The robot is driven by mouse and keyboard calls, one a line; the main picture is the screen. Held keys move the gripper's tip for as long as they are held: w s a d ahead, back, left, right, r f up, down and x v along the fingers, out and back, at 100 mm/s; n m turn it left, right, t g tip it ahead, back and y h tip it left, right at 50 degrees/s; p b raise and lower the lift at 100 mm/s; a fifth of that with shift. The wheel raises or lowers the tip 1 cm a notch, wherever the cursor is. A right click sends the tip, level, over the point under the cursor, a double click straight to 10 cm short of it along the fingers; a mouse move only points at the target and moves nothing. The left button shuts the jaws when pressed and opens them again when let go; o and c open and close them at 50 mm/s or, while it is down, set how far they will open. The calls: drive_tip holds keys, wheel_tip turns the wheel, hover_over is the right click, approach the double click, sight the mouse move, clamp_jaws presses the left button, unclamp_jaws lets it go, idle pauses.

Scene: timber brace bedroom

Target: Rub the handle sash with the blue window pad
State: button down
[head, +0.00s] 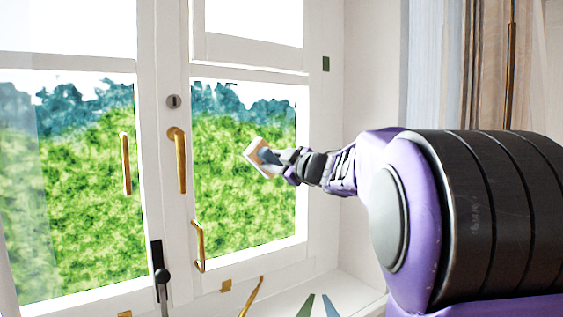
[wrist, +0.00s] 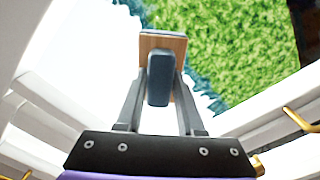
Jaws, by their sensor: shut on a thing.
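My gripper (head: 279,161) is shut on the window pad, in front of the right-hand pane in the head view. The pad (head: 255,152) shows a pale wooden face with a blue-grey grip between my fingers. In the wrist view, the pad (wrist: 178,42) sits at the fingertips of my gripper (wrist: 159,90), grip side toward the camera. The handle sash (head: 178,202) is the white window frame with a brass lever handle (head: 179,160), left of the pad. I cannot tell whether the pad touches the glass.
A brass pull (head: 198,246) is low on the right sash, and another brass handle (head: 126,164) is on the left sash. A black latch (head: 161,272) is at the bottom. Curtains (head: 487,70) hang at the right. Coloured strips (head: 307,305) lie on the sill.

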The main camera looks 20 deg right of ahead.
drive_tip(key=shift+s+a+b, duration=0.15)
drive_tip(key=shift+s+a, duration=0.2)
drive_tip(key=shift+a, duration=0.8)
drive_tip(key=shift+s+a+b, duration=0.2)
drive_tip(key=shift+s+a, duration=0.15)
drive_tip(key=shift+a, duration=0.8)
drive_tip(key=shift+s+a+b, duration=0.15)
drive_tip(key=shift+s+a, duration=0.2)
drive_tip(key=shift+a, duration=0.8)
drive_tip(key=shift+s, duration=0.15)
drive_tip(key=shift+p+v, duration=0.5)
drive_tip(key=shift+v, duration=2.35)
drive_tip(key=shift+s+d+r, duration=0.1)
